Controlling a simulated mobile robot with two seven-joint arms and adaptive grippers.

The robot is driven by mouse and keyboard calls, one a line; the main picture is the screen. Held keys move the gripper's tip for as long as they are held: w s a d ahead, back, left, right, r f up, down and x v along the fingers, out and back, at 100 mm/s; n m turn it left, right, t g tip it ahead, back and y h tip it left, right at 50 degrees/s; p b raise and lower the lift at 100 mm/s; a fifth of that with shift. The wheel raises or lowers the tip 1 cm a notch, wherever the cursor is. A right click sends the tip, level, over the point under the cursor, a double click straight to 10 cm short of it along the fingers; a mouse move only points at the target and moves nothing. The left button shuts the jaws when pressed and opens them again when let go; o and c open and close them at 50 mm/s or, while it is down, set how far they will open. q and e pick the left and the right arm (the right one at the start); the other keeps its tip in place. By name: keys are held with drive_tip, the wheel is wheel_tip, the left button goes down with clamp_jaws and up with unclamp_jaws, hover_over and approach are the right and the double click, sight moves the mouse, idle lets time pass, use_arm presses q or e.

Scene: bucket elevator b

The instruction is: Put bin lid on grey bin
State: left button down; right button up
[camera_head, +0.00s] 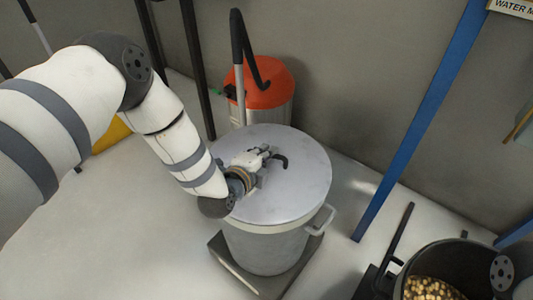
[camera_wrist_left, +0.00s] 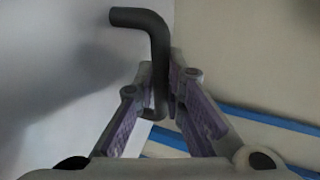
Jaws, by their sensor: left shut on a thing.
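The round grey bin lid (camera_head: 300,185) covers the top of the grey bin (camera_head: 265,250) in the head view. It looks level and lined up with the rim; I cannot tell whether it touches all round. My left gripper (camera_head: 265,157) is over the middle of the lid, shut on its black bent handle (camera_head: 281,161). In the left wrist view, the handle (camera_wrist_left: 158,50) stands between the two fingers of my left gripper (camera_wrist_left: 165,100). The fingers hide part of the handle. My right gripper is not in view.
The bin stands on a low grey platform (camera_head: 232,274). An orange-topped vacuum (camera_head: 268,85) with a black hose is behind it. A blue post (camera_head: 420,120) rises to the right. A black bucket (camera_head: 452,255) with light brown pieces is at lower right.

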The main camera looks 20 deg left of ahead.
use_arm(q)
drive_tip(key=shift+f+b, duration=0.35)
drive_tip(key=shift+f, duration=0.3)
drive_tip(key=c, duration=1.6)
unclamp_jaws()
drive_tip(key=v, duration=1.2)
drive_tip(key=shift+s, duration=0.1)
